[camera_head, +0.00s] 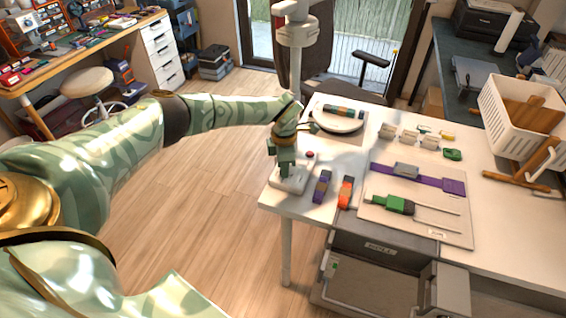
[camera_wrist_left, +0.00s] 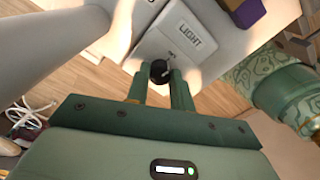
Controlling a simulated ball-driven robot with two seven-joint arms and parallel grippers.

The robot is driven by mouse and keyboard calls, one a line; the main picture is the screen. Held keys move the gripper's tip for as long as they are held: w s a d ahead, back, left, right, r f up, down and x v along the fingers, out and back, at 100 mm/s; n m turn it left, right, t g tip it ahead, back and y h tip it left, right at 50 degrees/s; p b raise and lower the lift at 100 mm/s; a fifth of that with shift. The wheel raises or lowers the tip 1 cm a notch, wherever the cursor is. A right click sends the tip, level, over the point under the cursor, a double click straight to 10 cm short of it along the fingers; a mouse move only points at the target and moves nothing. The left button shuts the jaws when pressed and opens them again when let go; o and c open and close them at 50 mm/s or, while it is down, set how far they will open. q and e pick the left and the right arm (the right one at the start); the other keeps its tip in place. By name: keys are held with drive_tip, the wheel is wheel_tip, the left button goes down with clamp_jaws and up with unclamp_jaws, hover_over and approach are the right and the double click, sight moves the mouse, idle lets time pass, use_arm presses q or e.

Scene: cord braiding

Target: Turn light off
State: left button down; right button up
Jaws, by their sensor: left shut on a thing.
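A white box lettered "LIGHT" (camera_wrist_left: 180,38) lies on the white table; in the head view this light switch box (camera_head: 291,181) is at the table's near left corner. A short lever with a dark round knob (camera_wrist_left: 158,69) stands out from the box in the left wrist view. My left gripper (camera_head: 286,170) is over the box, pointing down. Its two fingers are closed around the knob, one on each side. In the head view the gripper hides the lever and part of the box. My right gripper is in neither view.
A purple item (camera_head: 322,187) and an orange item (camera_head: 346,192) lie right of the box. A red knob (camera_head: 310,154) is just behind it. A board (camera_head: 447,231) with a green tool and a white basket (camera_head: 518,118) are farther right. A grey drawer (camera_head: 378,268) is below the table.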

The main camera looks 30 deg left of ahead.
use_arm(q)
drive_tip(key=shift+n, duration=0.6)
drive_tip(key=c, duration=1.2)
unclamp_jaws()
drive_tip(key=shift+p, duration=0.3)
wheel_tip(320, 180, up, 16)
drive_tip(key=p, duration=0.4)
drive_tip(key=shift+r, duration=0.15)
